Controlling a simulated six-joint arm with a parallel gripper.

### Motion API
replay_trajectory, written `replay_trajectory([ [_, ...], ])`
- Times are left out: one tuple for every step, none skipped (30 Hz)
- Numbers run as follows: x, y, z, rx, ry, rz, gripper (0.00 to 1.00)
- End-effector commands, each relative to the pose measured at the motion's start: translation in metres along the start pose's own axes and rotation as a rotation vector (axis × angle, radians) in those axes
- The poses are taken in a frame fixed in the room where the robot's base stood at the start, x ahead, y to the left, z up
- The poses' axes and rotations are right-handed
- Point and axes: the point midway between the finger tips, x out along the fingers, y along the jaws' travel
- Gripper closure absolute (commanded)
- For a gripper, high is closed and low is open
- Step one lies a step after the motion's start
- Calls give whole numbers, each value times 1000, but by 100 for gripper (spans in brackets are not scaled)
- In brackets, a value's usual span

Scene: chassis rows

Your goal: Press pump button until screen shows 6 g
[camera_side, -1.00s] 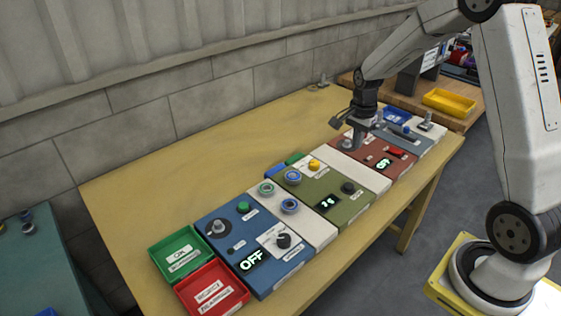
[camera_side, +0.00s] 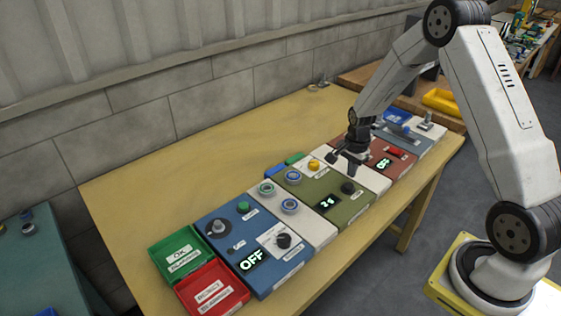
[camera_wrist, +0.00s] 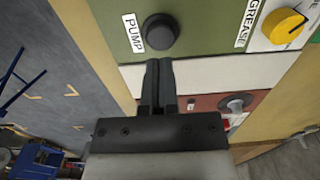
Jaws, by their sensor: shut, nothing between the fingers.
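The pump button is a round black button (camera_side: 348,187) on the green panel (camera_side: 309,187). In the wrist view the button (camera_wrist: 160,32) sits beside the PUMP label, just beyond my fingertips. The green panel's screen (camera_side: 327,204) is lit with one digit and a "g"; the digit looks like 2 or 3, too small to be sure. My gripper (camera_side: 351,168) is raised above the far edge of the green panel, close to the button and apart from it. Its fingers (camera_wrist: 160,64) are shut and empty.
A yellow-orange knob (camera_side: 314,164) with a GREASE label stands farther back on the neighbouring part. A red panel (camera_side: 399,166) with a lit screen lies to the right. A blue panel (camera_side: 219,258) showing OFF and green (camera_side: 176,254) and red (camera_side: 211,289) trays lie left.

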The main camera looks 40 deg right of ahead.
Motion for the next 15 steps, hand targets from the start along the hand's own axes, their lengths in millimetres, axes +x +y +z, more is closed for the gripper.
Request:
replay_trajectory([
  [7, 0, 0, 0, -1, 2, 100],
  [10, 0, 0, 0, -1, 2, 100],
  [15, 0, 0, 0, -1, 1, 100],
  [18, 0, 0, 0, -1, 1, 100],
  [20, 0, 0, 0, -1, 1, 100],
  [24, 0, 0, 0, -1, 1, 100],
  [26, 0, 0, 0, -1, 0, 100],
  [28, 0, 0, 0, 0, -1, 100],
  [30, 0, 0, 0, 0, -1, 100],
  [32, 0, 0, 0, 0, -1, 100],
  [33, 0, 0, 0, 0, -1, 100],
  [34, 0, 0, 0, 0, -1, 100],
  [35, 0, 0, 0, 0, -1, 100],
  [36, 0, 0, 0, 0, -1, 100],
  [36, 0, 0, 0, 0, -2, 100],
])
